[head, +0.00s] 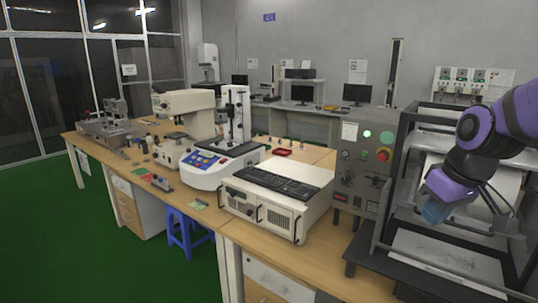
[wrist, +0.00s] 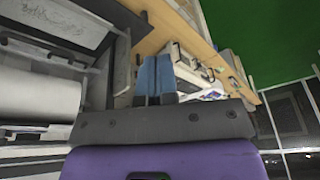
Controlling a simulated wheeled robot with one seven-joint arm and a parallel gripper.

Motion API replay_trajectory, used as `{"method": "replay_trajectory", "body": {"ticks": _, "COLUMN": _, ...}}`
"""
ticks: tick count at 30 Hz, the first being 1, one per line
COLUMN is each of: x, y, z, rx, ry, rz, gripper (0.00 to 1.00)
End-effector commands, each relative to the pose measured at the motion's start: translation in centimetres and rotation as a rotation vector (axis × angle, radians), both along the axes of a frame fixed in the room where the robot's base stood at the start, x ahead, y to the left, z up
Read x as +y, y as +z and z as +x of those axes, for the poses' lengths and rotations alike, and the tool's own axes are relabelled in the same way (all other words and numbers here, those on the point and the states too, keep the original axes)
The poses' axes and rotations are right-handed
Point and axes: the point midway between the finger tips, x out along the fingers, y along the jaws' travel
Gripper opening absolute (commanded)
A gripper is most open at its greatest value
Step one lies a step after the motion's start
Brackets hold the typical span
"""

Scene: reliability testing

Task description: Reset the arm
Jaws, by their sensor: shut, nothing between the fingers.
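My purple and black arm comes in from the right in the head view, bent downward. My gripper (head: 434,207) has blue fingers and is in front of the dark-framed test machine (head: 406,150), above its lower plate. In the wrist view the blue fingers of my gripper (wrist: 155,75) lie side by side, shut with nothing between them. The machine's white roller (wrist: 40,97) and dark frame show on the left of the wrist view.
A grey control panel (head: 362,165) with a green light and a red button stands left of my gripper. A white box with a keyboard (head: 280,180) and other instruments stand on the wooden bench (head: 240,232). A blue stool (head: 185,232) stands below it. The green floor (head: 60,240) is open at left.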

Motion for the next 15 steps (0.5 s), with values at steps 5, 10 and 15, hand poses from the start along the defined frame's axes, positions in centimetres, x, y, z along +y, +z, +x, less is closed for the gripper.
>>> {"method": "replay_trajectory", "body": {"ticks": 5, "x": 0.1, "y": 3.5, "z": -3.9, "rx": -0.055, "ry": -0.089, "rz": 0.032, "gripper": 0.00}}
{"method": "replay_trajectory", "body": {"ticks": 10, "x": 0.3, "y": 6.0, "z": -7.8, "rx": -0.105, "ry": -0.178, "rz": 0.037, "gripper": 0.00}}
{"method": "replay_trajectory", "body": {"ticks": 15, "x": 0.7, "y": 7.6, "z": -11.3, "rx": -0.150, "ry": -0.265, "rz": 0.025, "gripper": 0.00}}
